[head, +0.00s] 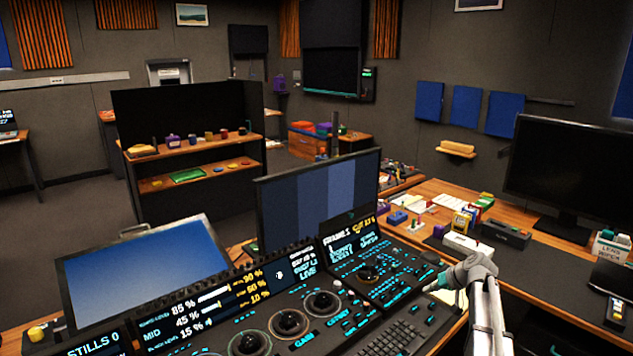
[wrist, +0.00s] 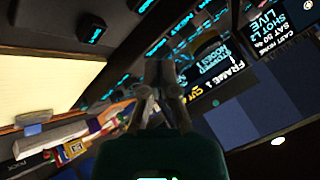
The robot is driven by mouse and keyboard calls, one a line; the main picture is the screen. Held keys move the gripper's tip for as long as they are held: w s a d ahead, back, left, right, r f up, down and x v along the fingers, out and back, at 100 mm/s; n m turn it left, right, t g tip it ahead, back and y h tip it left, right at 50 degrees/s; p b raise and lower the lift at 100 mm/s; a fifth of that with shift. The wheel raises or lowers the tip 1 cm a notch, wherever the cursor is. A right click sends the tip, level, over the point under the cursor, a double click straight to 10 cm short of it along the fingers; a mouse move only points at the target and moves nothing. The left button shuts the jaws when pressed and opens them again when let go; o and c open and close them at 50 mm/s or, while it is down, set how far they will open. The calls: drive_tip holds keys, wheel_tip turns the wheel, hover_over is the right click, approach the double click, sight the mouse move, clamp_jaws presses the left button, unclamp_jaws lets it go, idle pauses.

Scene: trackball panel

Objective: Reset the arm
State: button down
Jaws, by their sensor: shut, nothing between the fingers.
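My arm rises from the lower right of the head view, and its light grey wrist (head: 470,272) hangs over the right end of the trackball panel (head: 345,335). In the wrist view my gripper (wrist: 161,70) is shut and empty, its two fingers together in front of the dark panel with cyan-lit keys. I cannot tell whether the fingertips touch the panel.
A striped monitor (head: 320,205) stands behind the panel, with a tilted blue screen (head: 145,275) to its left. Open air lies above the panel.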

drive_tip(key=s+a+r+g+h+p, duration=0.2)
drive_tip(key=s+a+p, duration=0.3)
drive_tip(key=s+a, duration=0.5)
drive_tip(key=s+a+r+g+h+p, duration=0.3)
drive_tip(key=s+a, duration=0.7)
drive_tip(key=s, duration=0.4)
drive_tip(key=shift+a+r+g+h+p, duration=0.2)
drive_tip(key=shift+r+g+h+p, duration=0.25)
drive_tip(key=shift+p, duration=0.45)
drive_tip(key=shift+f, duration=0.15)
